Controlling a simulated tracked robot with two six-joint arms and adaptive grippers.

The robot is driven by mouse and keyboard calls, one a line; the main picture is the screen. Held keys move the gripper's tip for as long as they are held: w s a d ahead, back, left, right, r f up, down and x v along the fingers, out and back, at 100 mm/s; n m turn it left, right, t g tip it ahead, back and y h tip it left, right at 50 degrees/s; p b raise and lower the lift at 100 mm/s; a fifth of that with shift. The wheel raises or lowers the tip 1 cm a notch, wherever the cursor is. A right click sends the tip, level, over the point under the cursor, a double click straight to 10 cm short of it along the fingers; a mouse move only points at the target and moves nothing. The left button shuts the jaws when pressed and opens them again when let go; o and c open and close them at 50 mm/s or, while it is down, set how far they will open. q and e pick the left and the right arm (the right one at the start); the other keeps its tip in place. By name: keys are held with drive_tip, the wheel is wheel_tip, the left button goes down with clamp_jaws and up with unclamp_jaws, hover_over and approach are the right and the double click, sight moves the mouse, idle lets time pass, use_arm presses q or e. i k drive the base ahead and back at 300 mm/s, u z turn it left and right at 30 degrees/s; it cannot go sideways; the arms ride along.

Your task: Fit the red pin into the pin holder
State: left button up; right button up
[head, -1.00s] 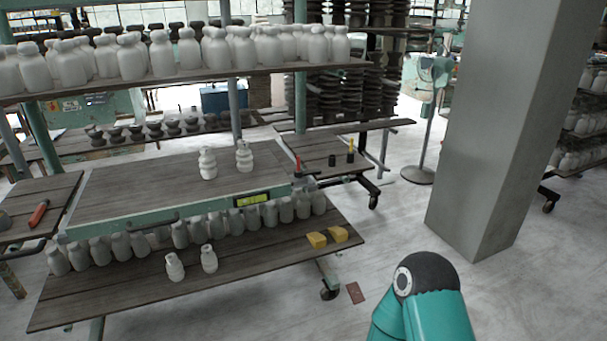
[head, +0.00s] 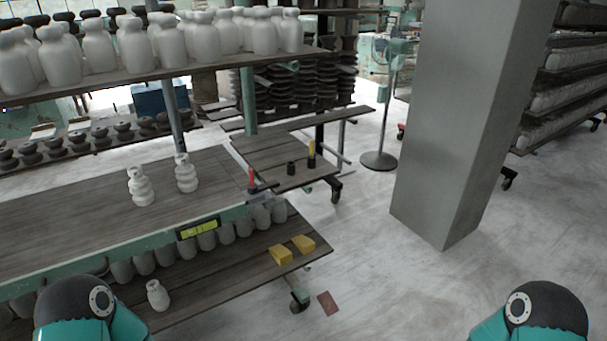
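A small red upright piece, seemingly the red pin (head: 251,178), shows where the long bench's right end meets a small wooden side table (head: 270,154). A dark piece lies at its foot; I cannot tell whether they are joined. A short black cylinder (head: 291,168), seemingly the pin holder, stands apart to its right on the side table. Behind it a yellow pin (head: 311,148) stands upright in a dark base. Neither of my grippers is in view; only teal and black upper parts of my arms show at the bottom edge.
The long bench (head: 60,225) holds two white stacked-ring pieces (head: 140,188). A lower shelf carries grey bottles and two yellow blocks (head: 281,255). A thick grey pillar (head: 450,130) stands to the right. Floor between bench and pillar is mostly clear, with a reddish-brown flat piece (head: 327,303).

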sight(199, 274)
drive_tip(key=z, duration=0.05)
drive_tip(key=i, duration=1.35)
drive_tip(key=u, duration=1.2)
